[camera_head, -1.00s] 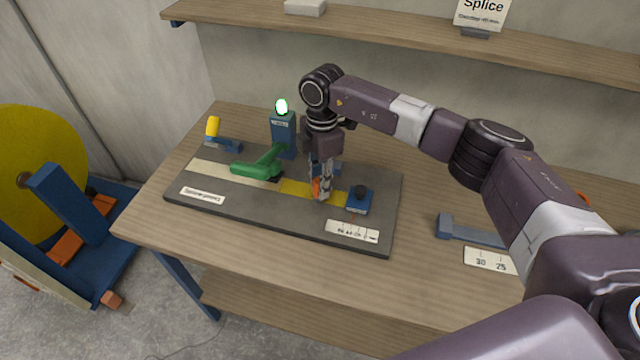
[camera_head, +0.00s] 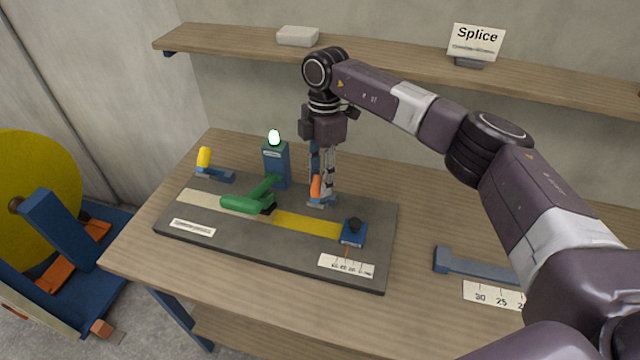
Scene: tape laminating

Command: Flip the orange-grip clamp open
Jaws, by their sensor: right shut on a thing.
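The orange-grip clamp (camera_head: 316,189) stands near the back edge of the dark grey plate (camera_head: 215,246) on the table. Its orange grip now points up, behind the yellow strip (camera_head: 300,223). My right gripper (camera_head: 322,186) comes down from above and is shut on the orange grip; the fingers partly hide the clamp. My left gripper is not in view.
A green-handled clamp (camera_head: 240,204) lies across the strip to the left. A blue block with a black knob (camera_head: 353,235) sits at the strip's right end. A blue post with a lit green lamp (camera_head: 276,160) and a yellow-grip clamp (camera_head: 204,160) stand behind. A shelf (camera_head: 400,59) runs above.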

